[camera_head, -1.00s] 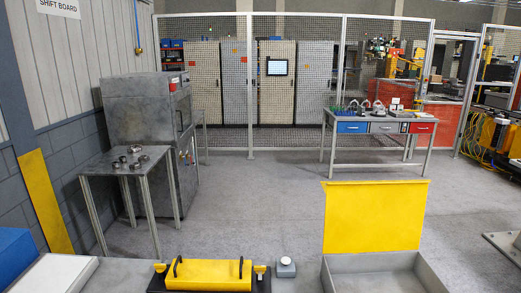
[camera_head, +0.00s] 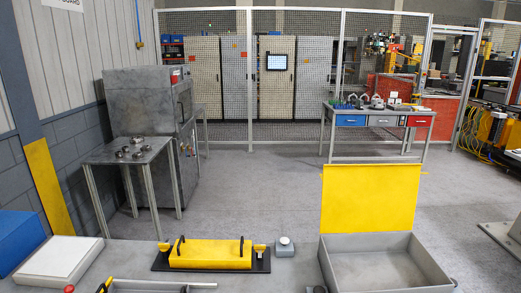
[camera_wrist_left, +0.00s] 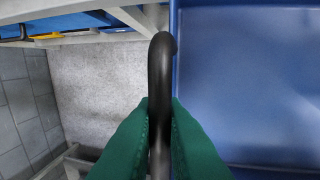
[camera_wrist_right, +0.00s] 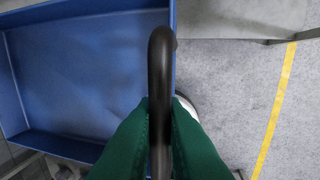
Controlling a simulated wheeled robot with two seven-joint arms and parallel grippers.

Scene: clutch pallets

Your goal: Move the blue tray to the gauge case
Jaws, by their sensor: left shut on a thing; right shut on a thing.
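The blue tray shows in the left wrist view (camera_wrist_left: 250,80) and in the right wrist view (camera_wrist_right: 85,75). Its interior looks empty where visible. My left gripper (camera_wrist_left: 160,110) has its green fingers shut on one black handle (camera_wrist_left: 162,60) of the tray. My right gripper (camera_wrist_right: 160,110) is shut on the other black handle (camera_wrist_right: 161,60). Neither gripper nor the tray shows clearly in the head view. The open grey case with the raised yellow lid (camera_head: 368,198), which looks like the gauge case, stands at the lower right; its grey rim (camera_head: 425,262) is visible and its floor is bare.
A yellow block with black handles (camera_head: 210,254) sits left of the case, with a small grey gauge-like item (camera_head: 284,247) between. A blue box (camera_head: 18,240) and a white-topped box (camera_head: 60,262) are at left. A side table with rings (camera_head: 128,150) stands beyond.

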